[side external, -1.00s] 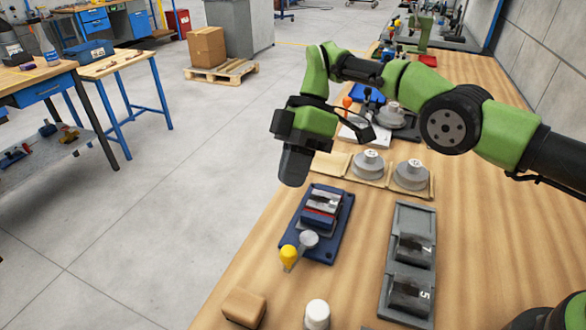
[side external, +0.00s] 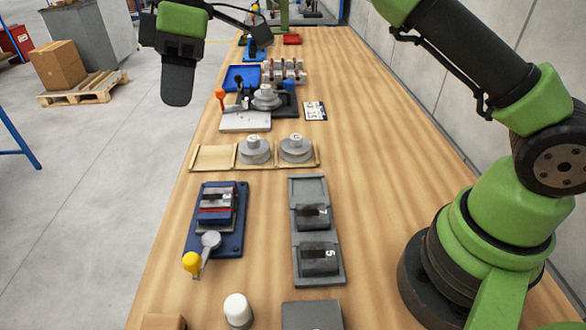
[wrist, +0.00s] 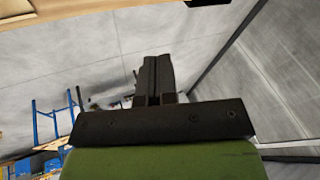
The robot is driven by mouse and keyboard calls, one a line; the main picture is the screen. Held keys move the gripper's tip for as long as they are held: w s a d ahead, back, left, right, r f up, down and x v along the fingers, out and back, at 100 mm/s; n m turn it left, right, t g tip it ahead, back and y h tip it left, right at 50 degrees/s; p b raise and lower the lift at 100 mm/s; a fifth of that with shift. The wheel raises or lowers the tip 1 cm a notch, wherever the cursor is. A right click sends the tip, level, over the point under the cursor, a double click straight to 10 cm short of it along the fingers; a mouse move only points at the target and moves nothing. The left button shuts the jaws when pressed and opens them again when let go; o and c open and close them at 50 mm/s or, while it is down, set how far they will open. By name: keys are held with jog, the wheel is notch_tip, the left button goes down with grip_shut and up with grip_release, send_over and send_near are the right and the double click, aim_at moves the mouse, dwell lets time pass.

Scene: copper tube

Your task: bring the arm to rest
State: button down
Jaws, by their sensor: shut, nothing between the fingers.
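My gripper (side external: 177,88) is raised high at the upper left of the side external view, with its dark fingers pointing down. In that picture it appears over the floor, left of the wooden bench (side external: 370,190). In the wrist view my gripper (wrist: 154,72) has its two fingers together, with nothing held between them. My green and black arm stands at the right of the side external view.
A grey wall (side external: 480,90) runs along the right.

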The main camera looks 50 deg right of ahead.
jog(key=s+d+r+m+t+h, duration=0.1)
jog(key=s+d+r+m+t, duration=0.3)
jog(key=s+d+r+m, duration=0.45)
jog(key=s+d+f+m+t+h, duration=0.1)
jog(key=s+d+m+t, duration=0.1)
jog(key=s, duration=0.6)
jog(key=s+d+m+t+h, duration=0.1)
jog(key=s+d+m+t, duration=0.2)
jog(key=s+m, duration=0.2)
jog(key=s, duration=0.2)
jog(key=shift+s+d+f+m, duration=0.35)
jog(key=shift+s+d+f, duration=0.05)
